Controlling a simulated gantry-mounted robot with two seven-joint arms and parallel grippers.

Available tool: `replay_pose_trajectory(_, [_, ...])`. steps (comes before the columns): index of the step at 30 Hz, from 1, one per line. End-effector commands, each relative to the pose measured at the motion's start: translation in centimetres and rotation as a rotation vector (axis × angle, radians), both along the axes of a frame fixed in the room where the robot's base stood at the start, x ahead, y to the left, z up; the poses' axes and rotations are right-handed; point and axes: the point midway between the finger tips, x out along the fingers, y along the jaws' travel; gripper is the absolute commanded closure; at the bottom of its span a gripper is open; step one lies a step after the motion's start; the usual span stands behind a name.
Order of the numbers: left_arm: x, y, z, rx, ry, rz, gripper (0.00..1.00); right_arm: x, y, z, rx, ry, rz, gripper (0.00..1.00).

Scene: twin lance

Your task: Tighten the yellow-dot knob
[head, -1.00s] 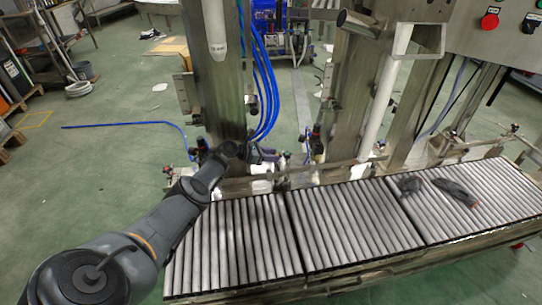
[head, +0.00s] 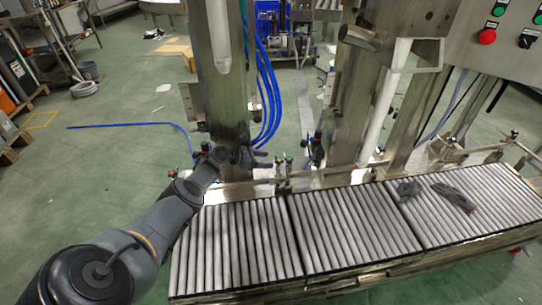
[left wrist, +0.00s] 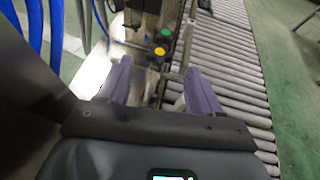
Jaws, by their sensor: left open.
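The yellow-dot knob (left wrist: 160,52) is a small dark knob with a yellow cap. In the left wrist view it is ahead of my left gripper (left wrist: 158,78), near the middle of the gap between the fingers. The purple-grey fingers are apart with nothing between them. No contact with the knob shows. A green-dot knob (left wrist: 166,33) is just beyond it. In the head view my left gripper (head: 262,160) is behind the roller conveyor, beside a metal post. Small knobs (head: 288,159) are to its right, but their dots are too small to tell apart. My right gripper is out of view.
The roller conveyor (head: 350,222) runs along the front, with dark objects (head: 453,193) lying on its right part. A thick metal post (head: 222,105) and blue hoses (head: 268,105) stand close to the left gripper. A control panel (head: 500,40) is at upper right.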

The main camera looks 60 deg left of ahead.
Motion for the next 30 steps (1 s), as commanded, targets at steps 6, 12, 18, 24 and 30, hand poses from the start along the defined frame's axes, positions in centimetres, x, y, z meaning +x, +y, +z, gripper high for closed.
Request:
replay_pose_trajectory(6, [-3.2,0.7,1.8,0.001,0.003,0.000,0.35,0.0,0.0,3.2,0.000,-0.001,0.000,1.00])
replay_pose_trajectory(12, [-5.0,1.1,2.3,0.000,0.002,0.000,0.35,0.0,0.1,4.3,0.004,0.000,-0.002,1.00])
replay_pose_trajectory(18, [-5.6,1.1,2.4,0.001,0.000,-0.001,0.35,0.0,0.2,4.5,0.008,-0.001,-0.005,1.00])
replay_pose_trajectory(24, [-5.6,1.1,2.3,0.001,0.000,-0.001,0.35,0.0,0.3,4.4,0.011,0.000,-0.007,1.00])
replay_pose_trajectory(30, [-5.7,0.9,2.2,0.036,0.023,-0.019,0.36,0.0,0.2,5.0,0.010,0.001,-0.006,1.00])
